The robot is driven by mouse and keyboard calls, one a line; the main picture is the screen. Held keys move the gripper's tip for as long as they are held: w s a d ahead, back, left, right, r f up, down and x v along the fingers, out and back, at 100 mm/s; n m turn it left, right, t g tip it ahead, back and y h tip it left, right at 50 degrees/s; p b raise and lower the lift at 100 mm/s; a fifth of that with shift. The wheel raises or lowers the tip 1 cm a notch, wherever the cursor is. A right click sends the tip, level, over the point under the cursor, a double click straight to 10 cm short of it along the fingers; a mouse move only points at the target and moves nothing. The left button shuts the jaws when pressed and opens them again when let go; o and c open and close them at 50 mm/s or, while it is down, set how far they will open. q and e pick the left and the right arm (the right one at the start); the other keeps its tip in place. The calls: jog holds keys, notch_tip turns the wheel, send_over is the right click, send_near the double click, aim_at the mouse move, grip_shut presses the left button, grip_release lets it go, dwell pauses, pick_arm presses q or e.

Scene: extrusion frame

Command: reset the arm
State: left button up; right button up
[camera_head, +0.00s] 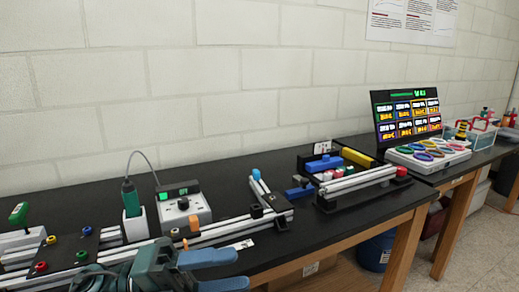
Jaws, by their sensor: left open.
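My left gripper (240,268) comes in at the bottom, left of centre, with its two blue fingers apart and nothing seen between them. It is in front of the long silver extrusion bars (215,234) on the black table, near the table's front edge. The bars run from the left edge to the middle, with small black and orange pieces on them. Part of the bars is hidden behind my left arm. My right gripper is not in view.
A grey box with a dial (183,208) and a green-handled tool in a white holder (135,224) stand behind the bars. A black parts tray (350,188) is right of centre. A lit screen (407,116) stands farther right. Bare table (290,240) lies right of my gripper.

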pick_arm(q)
jog(key=w+a+f+n+t+y+p, duration=0.1)
jog(key=w+a+f+n+t+y, duration=0.35)
jog(key=n+t, duration=0.65)
jog(key=w+a+f+n+t+y+p, duration=0.15)
jog(key=f+n+t+y, duration=0.55)
jog(key=n, duration=0.8)
jog(key=s+a+f+n+g+y, duration=0.1)
jog(key=s+f+n+g, duration=0.3)
jog(key=f, duration=0.6)
jog(key=s+a+f+n+g+y, duration=0.2)
jog(key=s+f+n+g+y, duration=0.1)
jog(key=s+f, duration=0.6)
notch_tip(320, 180, down, 2)
jog(key=shift+s+a+f+n+g+y+p, duration=0.15)
jog(key=shift+s+n+g+y+p, duration=0.2)
jog(key=shift+n+y, duration=0.55)
jog(key=shift+w, duration=0.1)
